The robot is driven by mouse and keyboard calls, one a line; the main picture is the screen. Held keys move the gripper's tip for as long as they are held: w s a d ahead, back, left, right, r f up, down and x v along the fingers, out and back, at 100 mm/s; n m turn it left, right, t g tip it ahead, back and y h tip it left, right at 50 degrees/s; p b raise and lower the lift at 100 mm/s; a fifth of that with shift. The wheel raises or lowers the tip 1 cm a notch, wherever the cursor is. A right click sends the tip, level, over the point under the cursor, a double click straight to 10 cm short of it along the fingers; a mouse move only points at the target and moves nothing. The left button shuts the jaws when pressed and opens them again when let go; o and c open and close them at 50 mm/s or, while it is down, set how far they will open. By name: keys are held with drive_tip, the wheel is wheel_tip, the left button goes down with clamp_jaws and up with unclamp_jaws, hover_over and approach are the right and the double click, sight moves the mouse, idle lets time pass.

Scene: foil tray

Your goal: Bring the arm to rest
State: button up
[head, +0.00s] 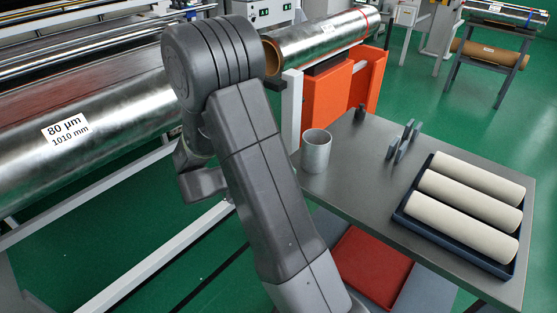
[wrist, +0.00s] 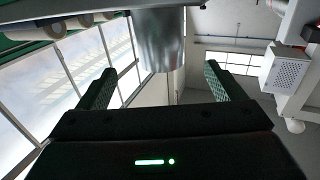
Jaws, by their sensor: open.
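My arm (head: 255,160) stands raised and bent in the middle of the head view. Its end is largely hidden behind my own links there, so the fingers do not show. In the wrist view my gripper (wrist: 160,70) is open, its two dark green-padded fingers wide apart. Nothing is held between them. The wrist picture appears upside down. A silver cylinder (wrist: 158,40) shows beyond the fingers, apart from them as far as I can tell.
A grey table (head: 360,190) carries a silver cup (head: 315,152), a small rack (head: 403,142) and a blue tray (head: 408,216) with three pale rolls (head: 465,200). A big foil roll (head: 90,150) lies at left. An orange stand (head: 350,85) is behind the table.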

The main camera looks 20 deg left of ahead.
sight(316, 138)
drive_tip(key=shift+w, duration=0.1)
drive_tip(key=x, duration=1.2)
drive_tip(key=shift+d+f, duration=0.2)
drive_tip(key=shift+f, duration=0.15)
wheel_tip(316, 138, up, 3)
drive_tip(key=shift+a+r+p, duration=0.1)
drive_tip(key=shift+a+p, duration=0.05)
drive_tip(key=shift+p, duration=0.25)
drive_tip(key=shift+r, duration=0.55)
